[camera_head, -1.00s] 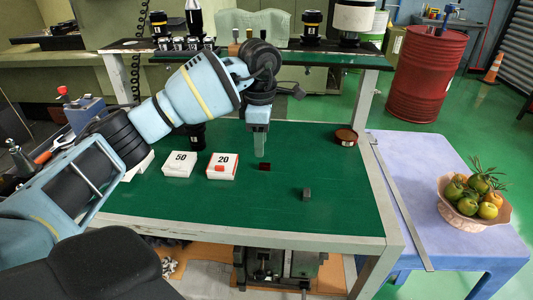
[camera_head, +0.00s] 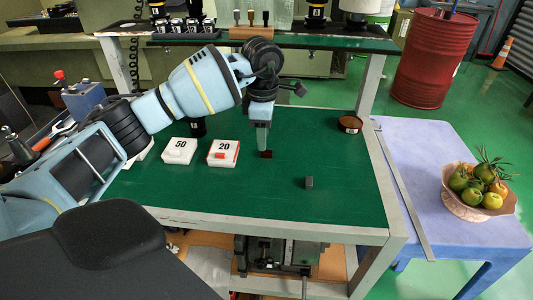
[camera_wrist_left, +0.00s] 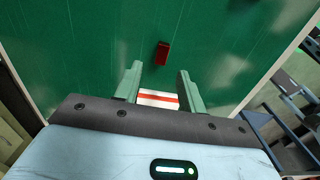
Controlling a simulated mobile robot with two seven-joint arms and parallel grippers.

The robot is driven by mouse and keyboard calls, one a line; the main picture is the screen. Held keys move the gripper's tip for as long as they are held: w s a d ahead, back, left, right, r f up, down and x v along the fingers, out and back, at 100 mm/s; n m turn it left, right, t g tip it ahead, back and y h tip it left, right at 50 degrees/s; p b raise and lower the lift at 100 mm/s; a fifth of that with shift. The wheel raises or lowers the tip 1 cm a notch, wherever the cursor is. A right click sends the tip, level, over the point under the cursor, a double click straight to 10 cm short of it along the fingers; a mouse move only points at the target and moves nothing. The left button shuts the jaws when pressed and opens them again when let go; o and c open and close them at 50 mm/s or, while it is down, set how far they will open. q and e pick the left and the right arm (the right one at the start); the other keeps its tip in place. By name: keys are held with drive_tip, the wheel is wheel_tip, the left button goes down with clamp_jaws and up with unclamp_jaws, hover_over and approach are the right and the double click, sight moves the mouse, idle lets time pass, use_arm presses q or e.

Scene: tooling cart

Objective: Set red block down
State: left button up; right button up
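A dark red block (camera_head: 266,154) rests on the green tabletop (camera_head: 240,197), right of the white box marked 20. It also shows in the left wrist view (camera_wrist_left: 161,53), beyond the fingertips and roughly centred between them. My left gripper (camera_head: 262,147) points down just above and beside the block in the head view. In the left wrist view my left gripper (camera_wrist_left: 159,78) has its two fingers well apart, with nothing held between them. My right gripper is in neither view.
White boxes marked 50 (camera_head: 180,151) and 20 (camera_head: 223,153) stand left of the block. A small grey block (camera_head: 309,183) lies front right, and a round brown dish (camera_head: 350,124) back right. The tabletop between them is clear. A fruit bowl (camera_head: 467,207) stands on the purple table.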

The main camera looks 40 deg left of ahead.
sight(267, 154)
use_arm(q)
wheel_tip(267, 154, down, 4)
drive_tip(key=shift+s+a+f, duration=0.1)
drive_tip(key=shift+s, duration=0.05)
clamp_jaws()
idle(0.3)
